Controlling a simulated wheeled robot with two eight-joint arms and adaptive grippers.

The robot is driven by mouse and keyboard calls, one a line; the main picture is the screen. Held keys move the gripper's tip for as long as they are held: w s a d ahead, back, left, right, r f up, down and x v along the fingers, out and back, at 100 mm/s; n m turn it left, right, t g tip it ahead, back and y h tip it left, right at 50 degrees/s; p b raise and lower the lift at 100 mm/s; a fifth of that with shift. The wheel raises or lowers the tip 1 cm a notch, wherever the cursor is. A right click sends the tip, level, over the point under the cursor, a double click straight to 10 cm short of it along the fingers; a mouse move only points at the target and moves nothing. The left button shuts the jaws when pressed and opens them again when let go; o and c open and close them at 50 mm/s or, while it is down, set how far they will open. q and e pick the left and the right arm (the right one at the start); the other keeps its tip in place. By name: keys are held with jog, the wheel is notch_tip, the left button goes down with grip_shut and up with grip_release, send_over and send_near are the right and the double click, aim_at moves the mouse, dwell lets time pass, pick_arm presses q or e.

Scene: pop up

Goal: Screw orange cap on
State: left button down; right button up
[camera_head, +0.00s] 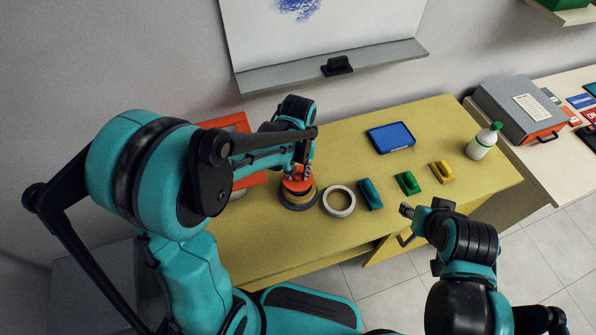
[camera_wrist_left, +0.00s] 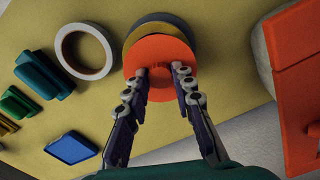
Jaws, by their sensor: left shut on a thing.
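The orange cap (camera_head: 298,185) is a round disc with a raised knob in its middle. In the left wrist view the orange cap (camera_wrist_left: 160,52) lies over a round dark and yellowish body (camera_wrist_left: 140,27), slightly offset from it in that view. The same round base (camera_head: 298,203) shows under the cap in the head view, on the yellow table. I cannot tell whether the cap touches it or sits level. My left gripper (camera_wrist_left: 161,70) is shut on the cap's knob from above. My right gripper (camera_head: 405,211) is at the table's front edge, away from the cap; its finger opening is not clear.
A white ring (camera_head: 339,201) stands just right of the base. Teal (camera_head: 370,194), green (camera_head: 408,183) and yellow (camera_head: 441,172) blocks follow. An orange case (camera_head: 243,125) is behind my left arm.

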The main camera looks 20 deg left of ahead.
pick_arm(q)
jog(key=shift+f+b, duration=0.85)
jog(key=shift+f, duration=0.25)
